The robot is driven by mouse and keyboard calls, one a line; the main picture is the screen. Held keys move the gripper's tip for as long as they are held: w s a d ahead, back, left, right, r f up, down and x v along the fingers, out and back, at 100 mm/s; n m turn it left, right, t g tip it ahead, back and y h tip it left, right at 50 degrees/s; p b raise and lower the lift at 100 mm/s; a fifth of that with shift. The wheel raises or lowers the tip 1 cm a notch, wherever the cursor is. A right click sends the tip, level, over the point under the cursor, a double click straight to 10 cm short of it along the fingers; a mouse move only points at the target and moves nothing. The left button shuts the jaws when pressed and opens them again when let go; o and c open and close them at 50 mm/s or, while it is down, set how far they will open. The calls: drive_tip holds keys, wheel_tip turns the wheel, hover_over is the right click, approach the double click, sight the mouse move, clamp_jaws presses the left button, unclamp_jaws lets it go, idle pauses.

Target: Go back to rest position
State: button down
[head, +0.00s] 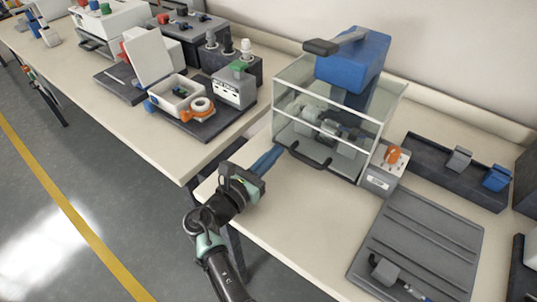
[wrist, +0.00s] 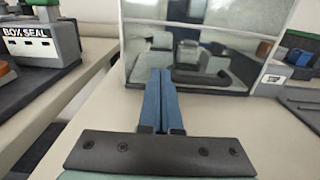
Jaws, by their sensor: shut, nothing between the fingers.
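My gripper (head: 272,154) is over the near left edge of the table, in front of the clear-walled box machine (head: 330,112). In the wrist view its two blue fingers (wrist: 161,75) lie side by side, shut with nothing between them. They point toward the machine's dark front handle (wrist: 208,76), which also shows in the head view (head: 308,158). The clear front panel is down and looks closed. Whether the fingertips touch the machine cannot be told. A blue press head with a dark lever (head: 352,57) stands on top of the machine.
A small control box with an orange knob (head: 393,154) stands right of the machine. A grey ridged tray (head: 420,245) lies at the front right. A dark rack (head: 458,170) holds grey and blue pieces. A box-sealing station (head: 233,86) stands on the left table. The table between gripper and tray is clear.

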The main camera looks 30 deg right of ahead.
drive_tip(key=v, duration=0.9)
drive_tip(key=shift+a+f+p, duration=0.1)
drive_tip(key=shift+a+p, duration=0.1)
drive_tip(key=shift+p, duration=0.15)
